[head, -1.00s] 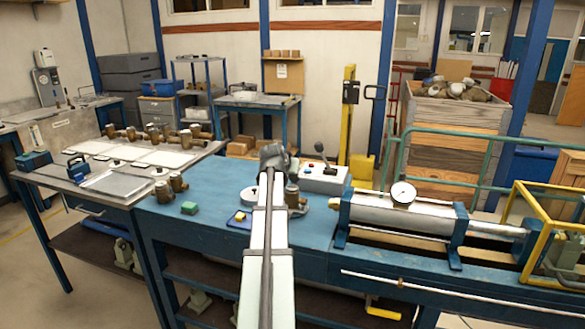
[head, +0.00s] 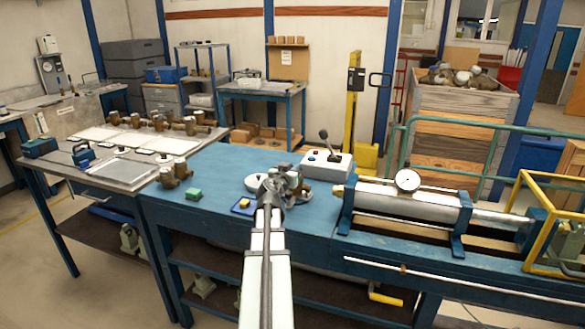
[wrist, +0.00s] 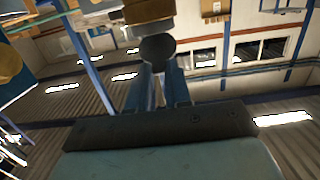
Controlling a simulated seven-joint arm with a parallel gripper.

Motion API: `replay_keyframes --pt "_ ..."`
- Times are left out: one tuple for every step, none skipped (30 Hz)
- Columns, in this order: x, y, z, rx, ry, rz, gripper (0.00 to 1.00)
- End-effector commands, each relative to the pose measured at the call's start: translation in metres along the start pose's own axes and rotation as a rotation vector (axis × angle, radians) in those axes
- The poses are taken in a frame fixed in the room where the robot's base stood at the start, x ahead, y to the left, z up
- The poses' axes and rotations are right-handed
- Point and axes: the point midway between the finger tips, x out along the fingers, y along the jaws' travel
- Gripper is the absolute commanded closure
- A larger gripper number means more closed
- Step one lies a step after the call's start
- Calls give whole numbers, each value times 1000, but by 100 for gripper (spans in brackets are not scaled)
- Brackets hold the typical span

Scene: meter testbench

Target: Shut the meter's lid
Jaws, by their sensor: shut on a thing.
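My gripper (head: 272,190) is over the blue bench, beside a small brass meter (head: 306,194) that it partly hides in the head view. In the wrist view, the two fingers of my gripper (wrist: 158,72) are shut on a dark round piece (wrist: 157,47), which looks like the meter's lid. The lid's hinge and its angle to the meter are hidden behind my gripper in the head view.
A white disc (head: 254,183) and a blue tray with a yellow piece (head: 243,205) lie left of my gripper. A control box with a lever (head: 327,164) stands behind. A cylinder with a gauge (head: 408,180) lies to the right.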

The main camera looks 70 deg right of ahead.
Motion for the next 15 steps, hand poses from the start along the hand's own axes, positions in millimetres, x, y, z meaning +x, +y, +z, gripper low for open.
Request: replay_keyframes --pt "-2 0 4 -1 12 1 100" --pt "-2 0 4 -1 22 1 100" --pt "-2 0 5 -2 36 0 100" --pt "-2 0 6 -2 45 1 100" --pt "-3 0 7 -2 55 1 100" --pt "-3 0 8 -3 68 1 100" --pt "-3 0 9 -4 78 1 100" --pt "-3 0 9 -3 87 1 100" --pt "-3 0 10 -2 100 1 100" --pt "-4 0 11 -2 110 1 100" --pt "-4 0 11 -2 119 1 100" --pt "-4 0 12 -4 130 1 100" --pt "-4 0 13 -4 139 1 100" --pt "-4 0 14 -4 147 1 100" --pt "-4 0 15 -3 157 1 100"
